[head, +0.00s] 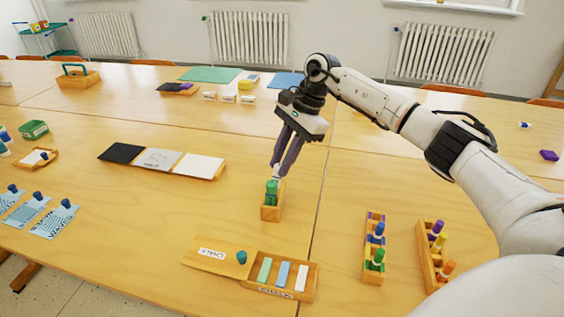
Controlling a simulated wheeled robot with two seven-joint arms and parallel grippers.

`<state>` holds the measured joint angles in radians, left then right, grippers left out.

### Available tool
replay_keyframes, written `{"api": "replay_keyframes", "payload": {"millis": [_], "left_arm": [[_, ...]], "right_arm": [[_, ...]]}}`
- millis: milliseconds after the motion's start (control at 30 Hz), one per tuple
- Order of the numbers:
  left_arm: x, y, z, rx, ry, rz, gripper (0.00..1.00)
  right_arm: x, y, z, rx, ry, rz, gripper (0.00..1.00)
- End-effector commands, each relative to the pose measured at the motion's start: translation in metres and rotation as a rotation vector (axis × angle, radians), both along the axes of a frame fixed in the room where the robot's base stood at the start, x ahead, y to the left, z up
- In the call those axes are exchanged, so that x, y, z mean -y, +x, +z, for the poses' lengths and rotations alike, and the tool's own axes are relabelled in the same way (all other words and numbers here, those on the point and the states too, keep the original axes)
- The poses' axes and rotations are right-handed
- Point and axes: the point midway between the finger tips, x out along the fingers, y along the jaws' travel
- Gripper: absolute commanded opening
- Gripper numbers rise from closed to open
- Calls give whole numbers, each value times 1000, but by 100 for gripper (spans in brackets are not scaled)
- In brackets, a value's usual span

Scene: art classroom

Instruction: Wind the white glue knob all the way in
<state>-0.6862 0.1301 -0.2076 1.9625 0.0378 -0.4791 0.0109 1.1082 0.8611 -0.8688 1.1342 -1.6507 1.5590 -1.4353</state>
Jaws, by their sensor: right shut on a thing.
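A green glue stick (272,190) stands upright in a small wooden holder (271,214) near the middle of the table. My right gripper (276,170) points down directly above it. Its dark fingers are shut on the small white knob (277,173) at the top of the glue stick. The fingertips cover most of the knob, so how far it is wound in cannot be told. My left gripper is not in view.
A chalk box (308,294) with its lid (216,256) partly slid off lies in front. Wooden racks of coloured sticks (373,262) (427,258) stand at right. A board with three panels (196,166) lies left of the holder.

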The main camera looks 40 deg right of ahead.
Motion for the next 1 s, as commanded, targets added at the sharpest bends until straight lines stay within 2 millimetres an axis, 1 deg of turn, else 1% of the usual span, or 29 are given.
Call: {"api": "replay_keyframes", "payload": {"millis": [500,533,633,900,1000], "left_arm": [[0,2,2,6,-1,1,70],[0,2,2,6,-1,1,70],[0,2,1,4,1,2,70],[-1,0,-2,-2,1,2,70],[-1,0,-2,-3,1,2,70]], "right_arm": [[-1,0,0,4,-1,21,0],[-1,0,0,4,-1,21,23],[-1,0,0,3,-1,20,40],[0,0,0,3,-2,20,40],[2,0,5,4,-2,20,40]]}}
